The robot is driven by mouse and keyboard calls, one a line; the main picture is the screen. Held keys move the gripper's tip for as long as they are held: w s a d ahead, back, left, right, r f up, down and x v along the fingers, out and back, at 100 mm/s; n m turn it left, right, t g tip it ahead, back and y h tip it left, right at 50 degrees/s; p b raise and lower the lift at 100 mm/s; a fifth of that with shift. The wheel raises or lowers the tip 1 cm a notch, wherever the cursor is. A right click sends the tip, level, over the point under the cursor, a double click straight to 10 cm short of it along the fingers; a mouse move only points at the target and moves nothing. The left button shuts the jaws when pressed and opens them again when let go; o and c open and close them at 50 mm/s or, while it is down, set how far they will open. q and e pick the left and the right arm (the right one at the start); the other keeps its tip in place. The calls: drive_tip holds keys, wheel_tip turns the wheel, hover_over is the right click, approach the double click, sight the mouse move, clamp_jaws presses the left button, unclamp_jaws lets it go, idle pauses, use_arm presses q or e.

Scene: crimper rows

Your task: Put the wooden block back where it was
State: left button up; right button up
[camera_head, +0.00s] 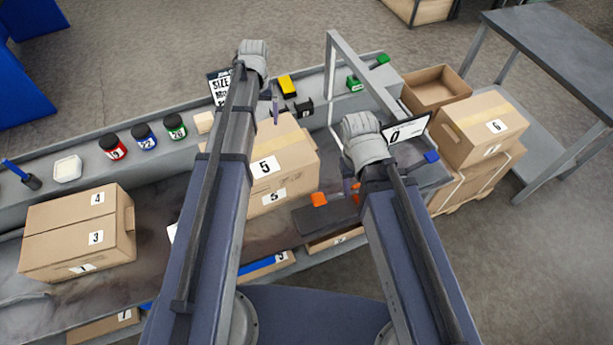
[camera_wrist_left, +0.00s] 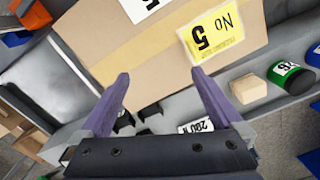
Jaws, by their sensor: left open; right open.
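My left gripper (camera_head: 275,106) has purple fingers and is over the far side of carton 5, to the right of the block. In the left wrist view its fingers (camera_wrist_left: 160,74) are open with nothing held, and the carton lies beyond them. My right gripper (camera_head: 353,188) is over the belt's right part, mostly hidden by its own wrist; it is open.
Carton 5 (camera_head: 292,160) stands on the belt (camera_head: 160,205) beside the left arm. Jars with red (camera_head: 113,147), blue (camera_head: 144,136) and green (camera_head: 175,127) labels stand left of the block. A metal frame (camera_head: 331,80) rises on the right. Another carton (camera_head: 75,240) is at left.

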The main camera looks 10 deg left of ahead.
use_arm(q)
drive_tip(key=s+d+m, duration=0.5)
drive_tip(key=s+d, duration=1.3)
drive_tip(key=s, duration=0.3)
drive_tip(key=shift+m+y, duration=0.3)
drive_tip(key=shift+y, duration=0.1)
drive_tip(key=shift+w+r, duration=0.1)
